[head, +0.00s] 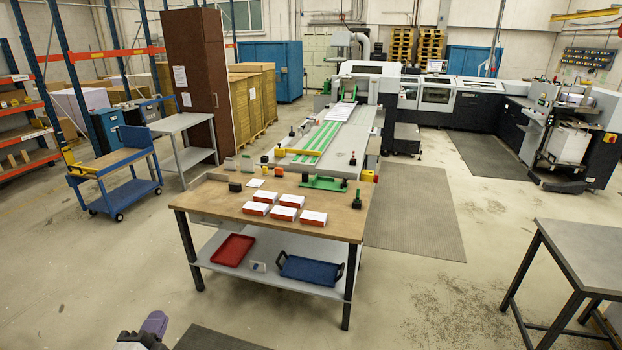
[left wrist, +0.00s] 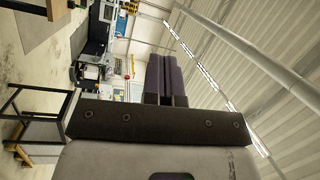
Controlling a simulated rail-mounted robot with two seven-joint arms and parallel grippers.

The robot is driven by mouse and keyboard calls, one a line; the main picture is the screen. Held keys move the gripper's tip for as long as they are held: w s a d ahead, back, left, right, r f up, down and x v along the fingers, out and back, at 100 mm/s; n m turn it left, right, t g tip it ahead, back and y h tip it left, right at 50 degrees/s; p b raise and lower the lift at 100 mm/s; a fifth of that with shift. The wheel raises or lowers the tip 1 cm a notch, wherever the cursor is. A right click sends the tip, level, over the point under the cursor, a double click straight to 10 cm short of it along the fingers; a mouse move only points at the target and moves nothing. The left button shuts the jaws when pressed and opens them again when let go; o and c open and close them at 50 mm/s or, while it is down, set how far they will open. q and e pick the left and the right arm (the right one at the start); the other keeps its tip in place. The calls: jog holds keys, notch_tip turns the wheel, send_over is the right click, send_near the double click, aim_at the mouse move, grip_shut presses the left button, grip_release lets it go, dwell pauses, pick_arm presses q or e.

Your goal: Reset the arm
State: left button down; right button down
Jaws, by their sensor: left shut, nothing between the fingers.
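My left gripper (head: 154,322) shows at the bottom edge of the head view, left of centre, with its purple fingertip pointing up and most of the arm cut off. In the left wrist view its two purple fingers (left wrist: 166,78) lie side by side, shut with nothing between them. It is in free space over the floor, well in front of the wooden-topped table (head: 228,205) and apart from it. My right gripper is not in view.
The table holds several white-and-orange boxes (head: 286,213); a red tray (head: 233,250) and a blue tray (head: 310,270) lie on its lower shelf. A grey table (head: 585,255) stands at right and a blue cart (head: 118,180) at left.

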pick_arm(q)
jog(key=s+d+f+n+g+p, duration=0.2)
jog(key=s+d+f+n+g, duration=0.1)
jog(key=s, duration=0.8)
jog(key=s+d+f+n+g+p, duration=0.3)
jog(key=s+f+n+g, duration=0.3)
jog(key=s, duration=0.6)
jog(key=s+d+f+n+g+p, duration=0.2)
jog(key=s+d+f+n+g, duration=0.2)
jog(key=s, duration=0.8)
notch_tip(320, 180, down, 2)
jog(key=n+g, duration=0.1)
jog(key=g, duration=0.1)
jog(key=shift+s+f+g, duration=0.15)
jog(key=shift+s+g, duration=0.05)
jog(key=shift+g, duration=0.2)
